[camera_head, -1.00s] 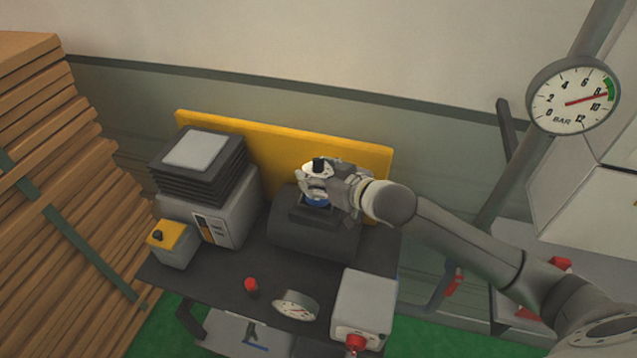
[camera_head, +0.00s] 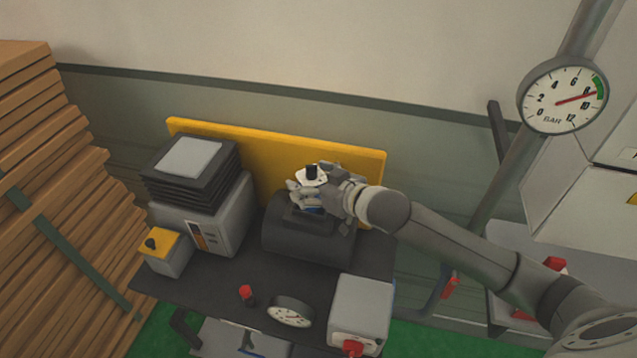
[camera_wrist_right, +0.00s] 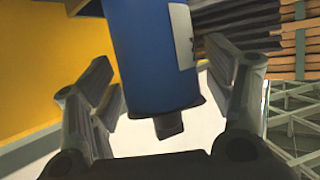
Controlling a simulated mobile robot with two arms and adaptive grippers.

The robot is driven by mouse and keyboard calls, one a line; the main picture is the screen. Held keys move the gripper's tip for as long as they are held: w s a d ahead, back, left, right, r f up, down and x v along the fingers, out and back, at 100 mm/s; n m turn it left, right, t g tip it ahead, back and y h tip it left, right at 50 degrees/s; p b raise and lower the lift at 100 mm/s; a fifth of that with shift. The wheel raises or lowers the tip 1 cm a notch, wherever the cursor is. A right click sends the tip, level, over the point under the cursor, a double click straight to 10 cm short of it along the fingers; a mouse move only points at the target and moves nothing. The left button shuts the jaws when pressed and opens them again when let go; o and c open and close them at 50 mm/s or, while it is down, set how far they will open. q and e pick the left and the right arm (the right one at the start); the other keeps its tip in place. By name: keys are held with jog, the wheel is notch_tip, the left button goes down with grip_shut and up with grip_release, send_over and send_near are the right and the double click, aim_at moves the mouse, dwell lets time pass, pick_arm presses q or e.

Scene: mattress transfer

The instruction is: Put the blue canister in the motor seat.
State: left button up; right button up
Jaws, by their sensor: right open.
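The blue canister (camera_head: 313,210) stands upright at the dark motor (camera_head: 300,243), at the raised seat on its top. In the right wrist view the canister (camera_wrist_right: 155,55) is between the two open fingers, with visible gaps at the sides. The fingers hide the canister's lower end, so I cannot tell how deep it sits in the seat. My left gripper is not in view.
A yellow panel (camera_head: 250,160) stands behind the motor. A grey box with a dark finned stack (camera_head: 190,175) is to the left. A red knob (camera_head: 246,292), a small gauge (camera_head: 290,312) and a grey box (camera_head: 361,308) are along the bench front. Stacked planks (camera_head: 50,200) rise at far left.

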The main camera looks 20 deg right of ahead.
jog(key=shift+s+d+r+b, duration=0.2)
jog(key=shift+s+d+b, duration=0.1)
jog(key=shift+s, duration=0.2)
jog(key=b+v, duration=0.3)
jog(key=v, duration=0.8)
jog(key=shift+a, duration=0.1)
